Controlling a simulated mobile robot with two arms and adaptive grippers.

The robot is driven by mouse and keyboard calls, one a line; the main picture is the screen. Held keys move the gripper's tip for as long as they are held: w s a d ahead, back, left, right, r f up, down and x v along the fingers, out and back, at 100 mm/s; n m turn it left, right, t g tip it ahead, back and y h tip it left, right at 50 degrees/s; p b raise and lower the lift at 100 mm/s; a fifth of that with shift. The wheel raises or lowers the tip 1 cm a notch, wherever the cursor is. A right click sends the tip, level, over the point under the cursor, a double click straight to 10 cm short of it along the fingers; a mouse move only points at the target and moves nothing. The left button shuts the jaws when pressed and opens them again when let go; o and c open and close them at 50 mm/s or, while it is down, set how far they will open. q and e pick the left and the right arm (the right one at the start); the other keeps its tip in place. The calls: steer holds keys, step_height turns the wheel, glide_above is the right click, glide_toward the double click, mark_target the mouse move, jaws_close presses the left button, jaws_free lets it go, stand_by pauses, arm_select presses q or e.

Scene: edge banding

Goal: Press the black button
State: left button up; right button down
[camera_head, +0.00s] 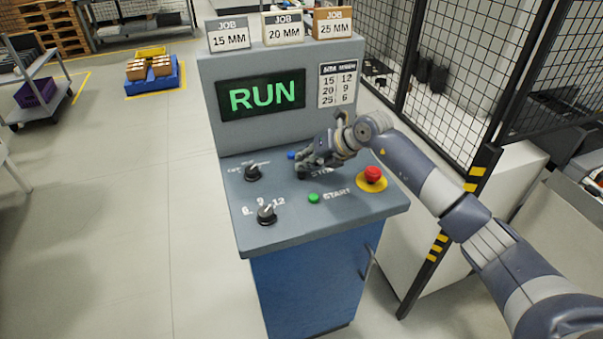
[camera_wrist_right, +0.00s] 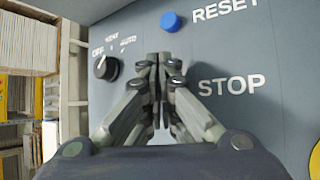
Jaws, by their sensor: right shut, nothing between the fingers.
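My right gripper (camera_head: 308,162) is shut and empty, with its fingertips at the sloped face of the grey control panel (camera_head: 235,210). In the right wrist view the closed fingertips (camera_wrist_right: 158,62) point at the panel, just left of the STOP label (camera_wrist_right: 232,84). No black button shows clearly; the spot beside STOP is covered by the fingers. I cannot tell whether the fingertips touch anything. A blue button (camera_wrist_right: 170,21) by RESET lies just above the fingers. The screen (camera_head: 262,95) reads RUN in green. My left gripper is not in view.
A green START button (camera_head: 313,197), a red mushroom button (camera_head: 373,174) on a yellow ring and two black knobs, the upper (camera_head: 253,173) and lower (camera_head: 267,214), sit around the gripper. A black mesh fence (camera_head: 440,75) stands at the right.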

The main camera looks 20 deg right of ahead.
steer(key=shift+f+b, duration=0.35)
steer(key=shift+f, duration=0.15)
stand_by(0.6)
steer(key=shift+r+p, duration=0.65)
steer(key=shift+r, duration=0.3)
steer(key=shift+r+p, duration=1.7)
steer(key=shift+r, duration=0.85)
steer(key=shift+f, duration=0.1)
